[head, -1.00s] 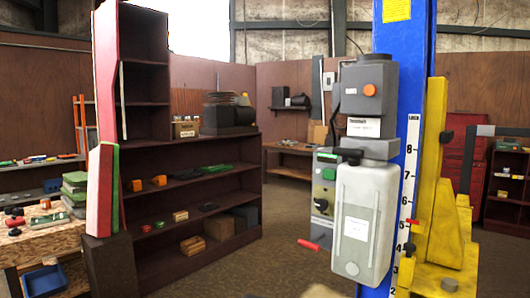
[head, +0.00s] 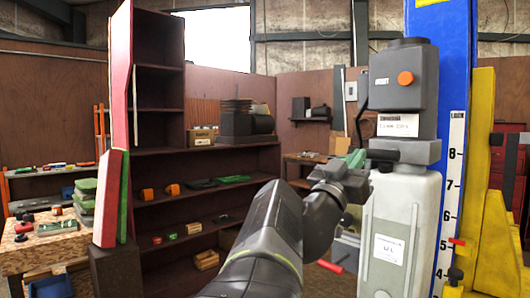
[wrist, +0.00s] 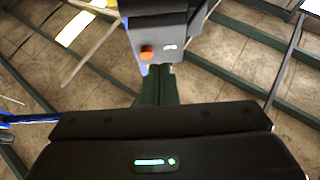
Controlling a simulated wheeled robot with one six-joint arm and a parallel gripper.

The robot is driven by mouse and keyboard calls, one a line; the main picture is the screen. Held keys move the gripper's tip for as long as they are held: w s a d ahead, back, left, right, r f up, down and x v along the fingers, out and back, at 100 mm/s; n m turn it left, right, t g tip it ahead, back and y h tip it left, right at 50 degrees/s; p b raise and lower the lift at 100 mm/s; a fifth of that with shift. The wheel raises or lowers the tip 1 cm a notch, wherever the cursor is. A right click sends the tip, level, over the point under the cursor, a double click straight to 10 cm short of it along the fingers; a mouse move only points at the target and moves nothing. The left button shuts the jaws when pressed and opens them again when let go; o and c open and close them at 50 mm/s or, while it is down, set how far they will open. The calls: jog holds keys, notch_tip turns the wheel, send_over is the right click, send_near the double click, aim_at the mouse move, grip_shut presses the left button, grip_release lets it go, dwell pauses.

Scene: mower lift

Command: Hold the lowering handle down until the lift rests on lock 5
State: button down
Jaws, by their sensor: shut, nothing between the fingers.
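The lift's blue column (head: 474,60) carries a grey power unit (head: 403,75) with an orange button and a pale tank (head: 400,225). A short black lever (head: 382,155), apparently the lowering handle, sticks out left between motor and tank. My gripper (head: 354,160) is shut and empty, close beside that lever; contact cannot be made out. In the wrist view my gripper (wrist: 160,80) points up toward the power unit (wrist: 160,45). The lock scale (head: 447,205) has a red marker (head: 457,241) by 5 and a black knob (head: 455,275) near 4.
A red-tipped handle (head: 330,266) shows below my arm. The yellow carriage (head: 490,235) stands right of the column. A dark shelf (head: 215,150) and a workbench (head: 50,240) with small items stand to the left. My arm hides much of the floor and control box.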

aim_at(389, 152)
jog(key=shift+s+d+r+m+h, duration=0.1)
jog(key=shift+d+r+m+h, duration=0.05)
jog(key=shift+r+m+h, duration=0.2)
jog(key=shift+f, duration=0.1)
jog(key=p+x, duration=0.2)
jog(key=x, duration=0.8)
jog(key=shift+w+d+f, duration=0.15)
jog(key=shift+d+f, duration=0.05)
jog(key=shift+f, duration=0.85)
jog(key=shift+w+d+f, duration=0.15)
jog(key=shift+f, duration=0.9)
